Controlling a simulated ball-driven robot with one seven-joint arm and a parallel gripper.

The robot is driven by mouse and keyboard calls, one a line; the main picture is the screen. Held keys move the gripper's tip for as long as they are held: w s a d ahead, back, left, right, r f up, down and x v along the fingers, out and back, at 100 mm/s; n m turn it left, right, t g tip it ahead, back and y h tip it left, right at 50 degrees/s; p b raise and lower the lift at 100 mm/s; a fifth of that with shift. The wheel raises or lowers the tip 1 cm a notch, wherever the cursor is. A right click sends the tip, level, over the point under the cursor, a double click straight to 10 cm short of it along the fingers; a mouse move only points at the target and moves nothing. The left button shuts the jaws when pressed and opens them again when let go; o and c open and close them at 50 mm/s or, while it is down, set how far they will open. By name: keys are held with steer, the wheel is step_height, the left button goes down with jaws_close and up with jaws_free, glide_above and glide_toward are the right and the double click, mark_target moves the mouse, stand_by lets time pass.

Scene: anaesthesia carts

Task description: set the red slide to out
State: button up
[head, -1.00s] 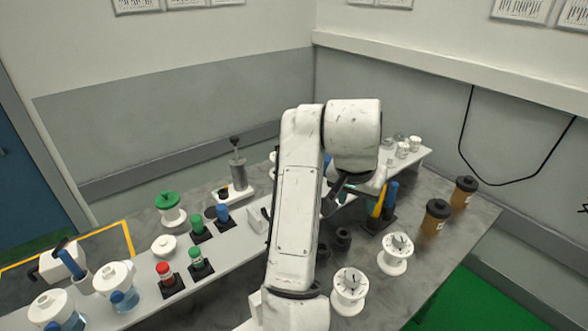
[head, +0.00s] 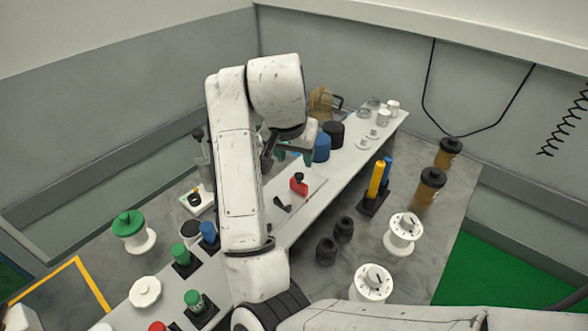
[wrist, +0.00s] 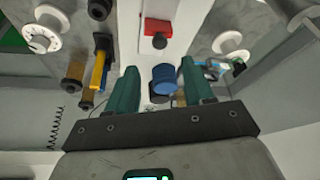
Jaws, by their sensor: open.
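The red slide (head: 299,184) is a small red block with a dark knob, on a pale plate on the long white strip. In the head view it lies right of my forearm and below my gripper. In the wrist view the red slide (wrist: 157,26) is at the top centre, beyond the fingertips and apart from them. My gripper (wrist: 159,67) is open, with two green fingers spread and nothing held. A blue round cap (wrist: 164,78) shows between the fingers; its depth is unclear. In the head view my gripper (head: 287,152) is partly hidden by my wrist.
A black lever (head: 283,204) sits beside the red slide. Blue and dark jars (head: 333,134) stand behind. Yellow and blue tubes (head: 377,182) stand to the right, with white dials (head: 402,232) and brown bottles (head: 432,184). Green-capped items (head: 184,256) stand left of my arm.

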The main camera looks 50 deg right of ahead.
mark_target(299, 174)
steer(key=x, duration=0.8)
steer(key=shift+w+d+f, duration=0.1)
steer(key=shift+f, duration=0.05)
steer(key=shift+c, duration=0.3)
jaws_close()
